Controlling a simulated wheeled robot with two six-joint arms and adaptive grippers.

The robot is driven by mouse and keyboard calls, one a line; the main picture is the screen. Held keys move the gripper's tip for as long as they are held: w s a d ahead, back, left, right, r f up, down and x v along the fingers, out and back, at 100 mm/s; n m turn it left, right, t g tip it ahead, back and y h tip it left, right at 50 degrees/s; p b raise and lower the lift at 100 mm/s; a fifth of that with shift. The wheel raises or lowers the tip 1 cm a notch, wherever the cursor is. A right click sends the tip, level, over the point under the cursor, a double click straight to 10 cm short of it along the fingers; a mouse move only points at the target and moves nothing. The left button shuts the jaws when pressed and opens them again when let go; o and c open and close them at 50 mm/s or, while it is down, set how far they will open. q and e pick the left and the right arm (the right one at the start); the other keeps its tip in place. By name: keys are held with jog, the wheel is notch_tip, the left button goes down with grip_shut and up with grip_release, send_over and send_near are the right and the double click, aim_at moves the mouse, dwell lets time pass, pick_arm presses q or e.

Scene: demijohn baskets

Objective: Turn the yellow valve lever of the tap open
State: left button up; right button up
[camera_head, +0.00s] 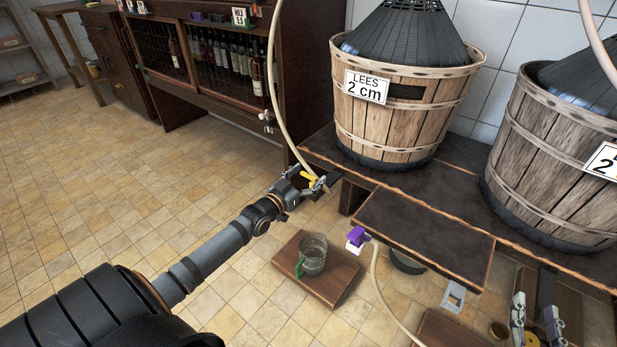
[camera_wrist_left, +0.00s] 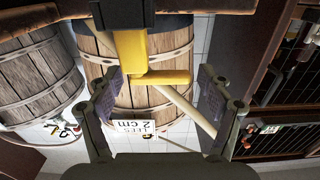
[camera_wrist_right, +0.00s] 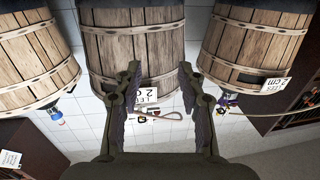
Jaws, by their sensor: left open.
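The yellow tap (camera_head: 308,177) is at the shelf's front left edge in the head view, small and partly covered by my left gripper (camera_head: 306,186). In the left wrist view, the yellow valve lever (camera_wrist_left: 162,78) sticks out sideways from the tap's upright yellow body (camera_wrist_left: 131,48). My left gripper (camera_wrist_left: 160,88) is open, with the lever in the space between its fingers as seen there. I cannot tell whether a finger touches it. My right gripper (camera_head: 534,308) is low at the right of the head view. In the right wrist view (camera_wrist_right: 162,85) it is open and empty.
Basketed demijohns (camera_head: 405,120) stand on the dark shelf (camera_head: 455,172). A glass jug with a green handle (camera_head: 313,255) stands on a low wooden board (camera_head: 333,285). A purple clip (camera_head: 357,238) holds a hose end near the shelf. A bottle cabinet (camera_head: 205,80) is behind; the left floor is clear.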

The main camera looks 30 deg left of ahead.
pick_arm(q)
jog(key=shift+w, duration=0.2)
pick_arm(e)
jog(key=shift+w+r+t, duration=0.1)
jog(key=shift+r+t, duration=0.7)
jog(key=shift+r, duration=0.9)
